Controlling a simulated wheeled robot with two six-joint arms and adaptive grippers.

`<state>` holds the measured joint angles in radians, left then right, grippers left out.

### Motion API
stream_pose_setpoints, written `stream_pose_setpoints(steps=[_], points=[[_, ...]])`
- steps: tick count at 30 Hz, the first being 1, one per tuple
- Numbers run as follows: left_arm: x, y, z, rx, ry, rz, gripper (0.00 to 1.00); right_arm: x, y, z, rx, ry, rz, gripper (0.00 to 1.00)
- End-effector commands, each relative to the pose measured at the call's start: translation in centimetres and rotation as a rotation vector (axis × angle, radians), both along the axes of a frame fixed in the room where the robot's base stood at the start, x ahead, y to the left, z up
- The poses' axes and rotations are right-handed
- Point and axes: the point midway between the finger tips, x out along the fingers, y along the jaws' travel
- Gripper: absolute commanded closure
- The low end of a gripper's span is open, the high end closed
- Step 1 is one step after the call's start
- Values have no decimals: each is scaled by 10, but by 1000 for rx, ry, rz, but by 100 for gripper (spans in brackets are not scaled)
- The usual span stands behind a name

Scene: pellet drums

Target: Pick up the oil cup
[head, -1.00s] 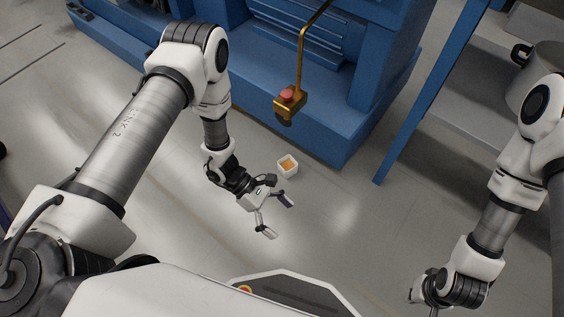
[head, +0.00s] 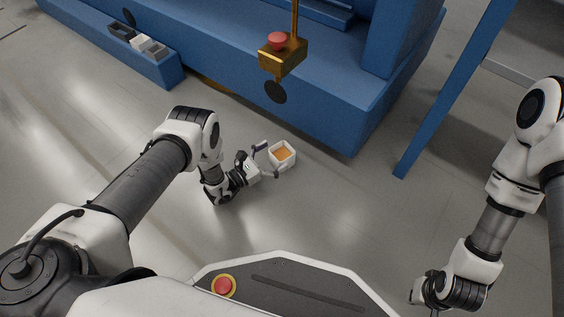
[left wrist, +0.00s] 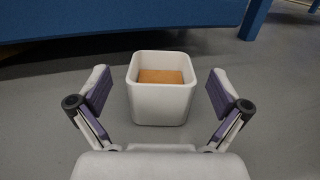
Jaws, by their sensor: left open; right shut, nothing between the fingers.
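The oil cup (head: 282,157) is a small white square cup with orange-brown contents, standing upright on the grey floor in front of the blue machine. My left gripper (head: 271,160) is open, low beside the cup on its left side in the head view. In the left wrist view the cup (left wrist: 161,104) stands straight ahead, centred between the two spread fingers (left wrist: 160,95), with a gap on each side. My right gripper (head: 424,300) is at the lower right, far from the cup, partly hidden by its own wrist.
The blue machine base (head: 330,125) rises just behind the cup. A yellow box with a red button (head: 283,55) hangs above it. A blue post (head: 450,90) stands at the right. Small bins (head: 140,42) sit on a blue ledge at the upper left. Open floor surrounds the cup's near side.

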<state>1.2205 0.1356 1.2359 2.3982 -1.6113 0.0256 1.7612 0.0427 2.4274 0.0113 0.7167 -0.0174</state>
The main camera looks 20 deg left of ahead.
Motion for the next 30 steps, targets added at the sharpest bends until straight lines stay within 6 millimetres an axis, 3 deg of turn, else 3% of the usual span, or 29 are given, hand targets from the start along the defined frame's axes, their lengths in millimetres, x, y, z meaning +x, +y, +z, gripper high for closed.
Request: stream_pose_setpoints(steps=[1, 3, 11, 12, 17, 20, 21, 30], points=[[8, -8, -9, -1, -4, -1, 0, 3, 0, -19, -1, -8, 3, 100], [17, -14, -7, 0, -2, -2, 0, 6, 0, -24, -3, -15, 7, 100], [24, -19, -1, -1, 1, 0, 0, 8, 0, -23, -4, -21, 10, 100], [24, -18, -1, -1, 1, 0, 4, 8, 0, -23, -4, -21, 10, 100], [24, -18, -1, 0, 0, 0, 60, 7, 0, -23, -4, -21, 11, 100], [24, -18, -1, 0, 0, 0, 62, 7, 0, -23, -4, -20, 11, 100], [24, -18, -1, 0, 0, 0, 68, 7, 0, -23, -4, -20, 11, 100], [24, -18, 4, 0, 0, 0, 68, 6, 0, -19, -3, -17, 10, 100]])
